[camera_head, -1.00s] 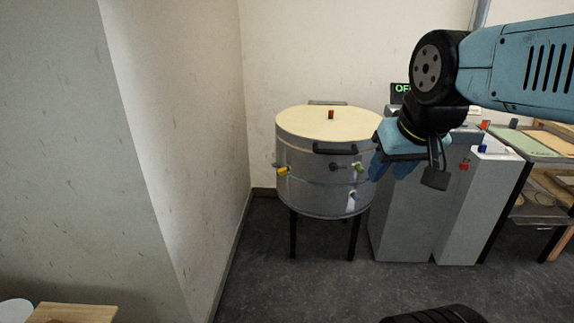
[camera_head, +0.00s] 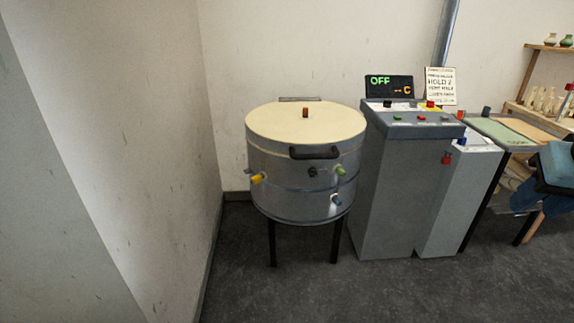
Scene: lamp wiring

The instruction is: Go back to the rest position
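Part of my gripper (camera_head: 556,200) shows at the right edge of the head view, cut off by the frame. Its blue and black parts hang in front of the bench at the right. Whether its fingers are open or shut does not show. The rest of my arm is out of view.
A round metal kiln (camera_head: 300,200) with a cream lid stands on black legs near the corner. To its right are a grey control cabinet (camera_head: 390,200) with an OFF display (camera_head: 389,86) and a lighter box (camera_head: 457,205). Dark floor (camera_head: 300,295) in front is clear.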

